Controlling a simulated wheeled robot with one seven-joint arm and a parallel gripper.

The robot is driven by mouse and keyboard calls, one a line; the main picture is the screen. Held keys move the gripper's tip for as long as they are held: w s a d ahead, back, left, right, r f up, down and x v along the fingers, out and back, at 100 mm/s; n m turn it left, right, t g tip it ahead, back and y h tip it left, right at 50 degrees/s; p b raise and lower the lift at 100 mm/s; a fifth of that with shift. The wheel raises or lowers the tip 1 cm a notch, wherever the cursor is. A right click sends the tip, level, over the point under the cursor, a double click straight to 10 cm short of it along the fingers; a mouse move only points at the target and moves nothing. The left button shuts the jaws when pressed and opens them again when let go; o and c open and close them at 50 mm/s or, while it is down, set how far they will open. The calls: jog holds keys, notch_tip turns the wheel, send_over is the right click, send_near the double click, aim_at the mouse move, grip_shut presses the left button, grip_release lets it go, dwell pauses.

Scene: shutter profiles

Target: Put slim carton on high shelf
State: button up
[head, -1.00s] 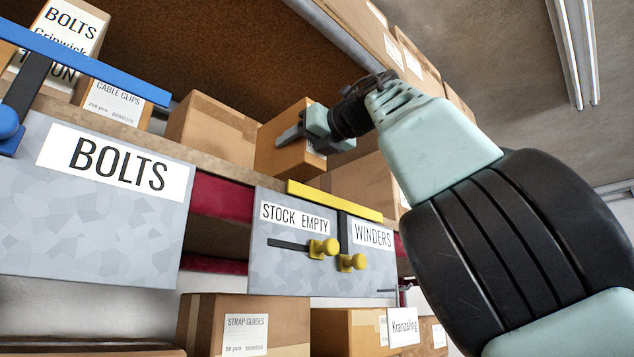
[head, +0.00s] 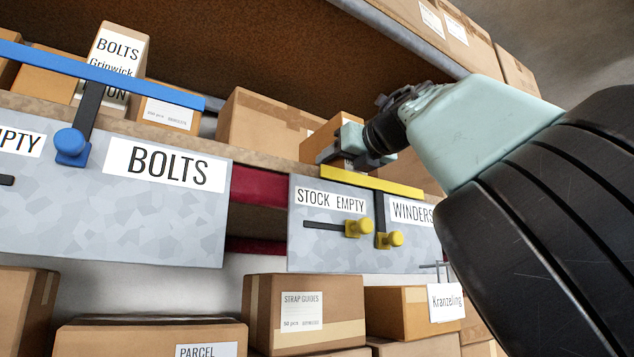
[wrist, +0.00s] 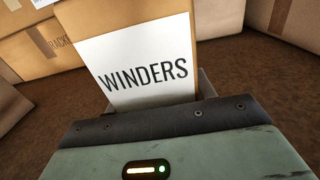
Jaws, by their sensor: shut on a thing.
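The slim carton (head: 322,138) is tan and sits in the jaws of my gripper (head: 352,150) at the shelf opening. In the wrist view its face (wrist: 145,68) carries a white label reading WINDERS. My gripper is shut on it, with one grey finger showing beside the carton. The high shelf (head: 255,155) has a pale front edge and a brown back wall, and the carton is just above that edge level. I cannot tell whether its base touches the shelf, as the gripper and panel hide it.
A large carton (head: 262,122) stands close left of the held one. A BOLTS carton (head: 118,50) stands farther left. Grey panels with a yellow bar (head: 372,181) and knobs hang below the shelf edge. An upper shelf (head: 405,38) overhangs. Brown shelf floor (wrist: 255,85) is bare beside the carton.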

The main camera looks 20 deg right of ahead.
jog(key=o, duration=1.3)
jog(key=shift+f, duration=0.1)
jog(key=shift+s, duration=0.2)
jog(key=shift+b+v, duration=4.25)
jog(key=shift+v, duration=1.6)
